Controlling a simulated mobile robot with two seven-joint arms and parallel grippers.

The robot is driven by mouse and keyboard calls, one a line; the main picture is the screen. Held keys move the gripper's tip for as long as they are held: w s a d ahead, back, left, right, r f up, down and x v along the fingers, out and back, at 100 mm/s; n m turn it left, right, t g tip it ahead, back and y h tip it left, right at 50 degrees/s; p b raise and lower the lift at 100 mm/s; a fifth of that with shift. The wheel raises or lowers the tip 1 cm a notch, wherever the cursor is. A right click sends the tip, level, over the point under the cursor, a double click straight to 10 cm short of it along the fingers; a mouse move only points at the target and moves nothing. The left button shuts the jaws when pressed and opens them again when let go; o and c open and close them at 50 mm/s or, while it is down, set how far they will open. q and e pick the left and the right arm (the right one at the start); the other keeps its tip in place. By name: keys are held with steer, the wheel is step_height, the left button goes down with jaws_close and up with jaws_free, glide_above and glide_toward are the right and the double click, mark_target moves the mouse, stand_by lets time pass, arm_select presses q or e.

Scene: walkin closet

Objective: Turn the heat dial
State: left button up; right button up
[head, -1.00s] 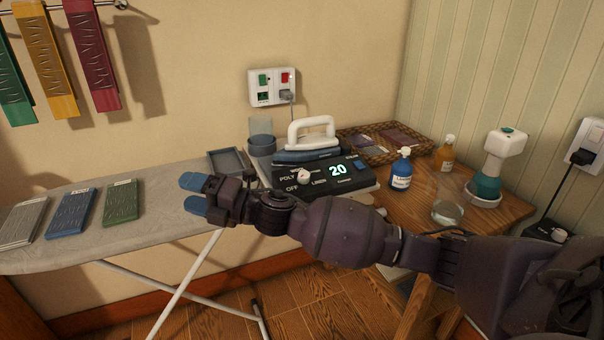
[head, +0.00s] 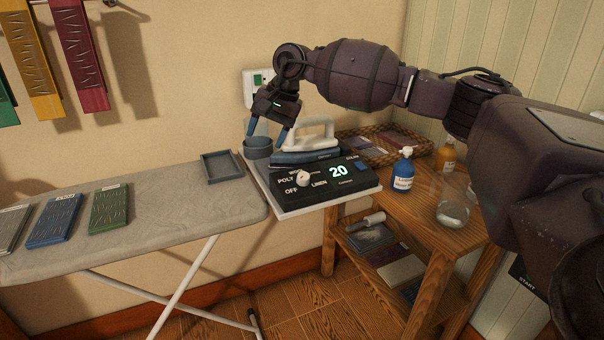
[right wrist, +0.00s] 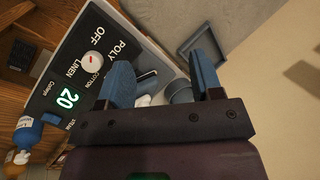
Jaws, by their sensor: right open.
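The heat dial (head: 303,179) is a white round knob with a small red mark. It sits on the black control panel (head: 338,187) of the iron station, among the words OFF, POLY and LINEN, beside a green lit "20". In the right wrist view the dial (right wrist: 91,62) lies left of the fingers, uncovered; I cannot tell exactly which word its mark faces. My right gripper (head: 267,132) is open, with blue fingers pointing down, above and behind the panel, beside the iron (head: 311,145). It appears apart from the dial. My left gripper is not in view.
A grey tray (head: 222,167) and a blue-grey cup (head: 258,148) stand left of the iron. A blue bottle (head: 403,172) and a glass flask (head: 452,213) stand on the wooden table at right. The ironing board (head: 150,215) is clear in its middle.

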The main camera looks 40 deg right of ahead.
mark_target(303, 174)
steer(key=s+d+n+g+h, duration=0.35)
steer(key=d+n, duration=0.25)
steer(key=d, duration=0.2)
steer(key=shift+t, duration=0.45)
step_height(303, 174, down, 10)
steer(key=shift+w+a+f+b, duration=0.1)
steer(key=shift+w+f+b, duration=0.05)
steer(key=shift+b, duration=0.45)
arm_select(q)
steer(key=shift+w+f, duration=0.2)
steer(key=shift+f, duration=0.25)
arm_select(e)
steer(key=shift+f, duration=0.6)
steer(key=c, duration=0.9)
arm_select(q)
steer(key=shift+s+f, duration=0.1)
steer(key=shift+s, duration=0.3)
